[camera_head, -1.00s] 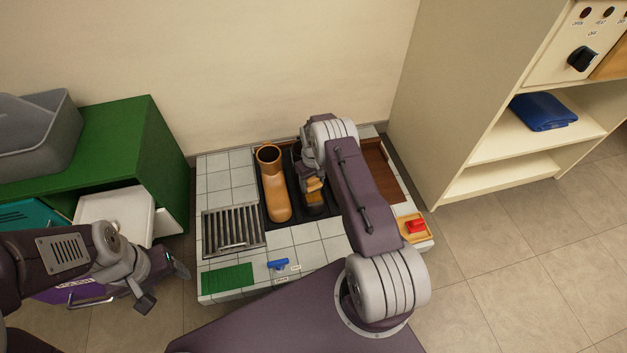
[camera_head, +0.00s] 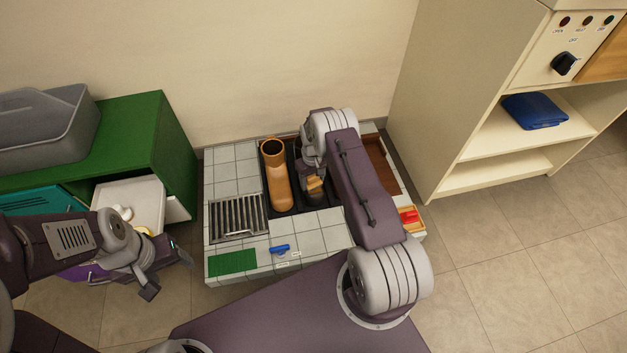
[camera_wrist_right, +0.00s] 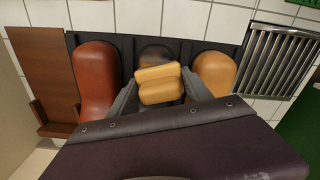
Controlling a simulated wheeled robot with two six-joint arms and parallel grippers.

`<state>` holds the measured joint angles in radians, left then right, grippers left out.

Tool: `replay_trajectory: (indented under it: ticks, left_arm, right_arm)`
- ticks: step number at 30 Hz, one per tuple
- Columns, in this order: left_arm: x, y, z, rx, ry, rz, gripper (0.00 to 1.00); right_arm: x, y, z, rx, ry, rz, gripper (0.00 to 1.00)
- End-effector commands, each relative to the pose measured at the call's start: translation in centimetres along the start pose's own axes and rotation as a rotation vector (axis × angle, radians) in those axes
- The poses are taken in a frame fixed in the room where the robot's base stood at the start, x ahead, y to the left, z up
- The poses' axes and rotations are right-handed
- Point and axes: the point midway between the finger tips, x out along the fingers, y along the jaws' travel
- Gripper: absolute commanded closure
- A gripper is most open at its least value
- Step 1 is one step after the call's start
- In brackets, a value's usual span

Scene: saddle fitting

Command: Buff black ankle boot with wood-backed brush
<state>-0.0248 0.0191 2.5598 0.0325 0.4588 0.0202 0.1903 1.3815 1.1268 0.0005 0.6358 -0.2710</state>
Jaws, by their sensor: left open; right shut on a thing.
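The black ankle boot (camera_head: 317,203) stands in a dark tray (camera_head: 297,212) on the tiled bench, toe toward me. My right gripper (camera_head: 315,180) is over it, shut on the wood-backed brush (camera_head: 316,187). In the right wrist view the tan wooden brush (camera_wrist_right: 158,86) sits between the fingers, in front of the dark boot (camera_wrist_right: 157,53), covering much of it. I cannot tell whether the bristles touch the boot. My left gripper (camera_head: 168,276) is open and empty, low at the left, beside the bench.
A tall tan boot (camera_head: 276,177) stands left of the black one. A red-brown boot (camera_wrist_right: 97,82) stands on its other side. A metal grate (camera_head: 237,217), green mat (camera_head: 232,262), small blue item (camera_head: 279,249) and red item (camera_head: 408,216) lie on the bench. A green cabinet (camera_head: 175,150) is at left.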

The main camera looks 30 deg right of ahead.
Motion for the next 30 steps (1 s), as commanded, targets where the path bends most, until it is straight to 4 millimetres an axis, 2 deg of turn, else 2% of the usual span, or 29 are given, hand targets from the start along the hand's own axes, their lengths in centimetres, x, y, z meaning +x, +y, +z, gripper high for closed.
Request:
replay_trajectory:
  ticks: [1,11,24,28,30]
  left_arm:
    - [-0.9,0.0,-0.1,0.000,0.000,0.000,0.35]
    - [-3.1,0.1,-0.3,0.000,0.000,0.000,0.35]
    - [-3.1,0.1,-0.3,0.000,0.000,0.000,0.35]
    - [-3.1,0.1,-0.3,0.000,0.000,0.000,0.35]
    - [-3.1,0.1,-0.3,0.000,0.000,0.000,0.35]
  right_arm:
    - [-1.0,-0.1,0.0,-0.001,0.001,0.000,0.86]
    - [-3.6,-0.5,0.0,-0.001,0.002,0.000,0.86]
    - [-3.6,-0.6,0.2,0.017,0.001,0.000,0.86]
    - [-3.4,-0.9,1.5,0.050,-0.002,-0.001,0.86]
    - [-3.1,-1.3,2.8,0.064,-0.005,-0.001,0.86]
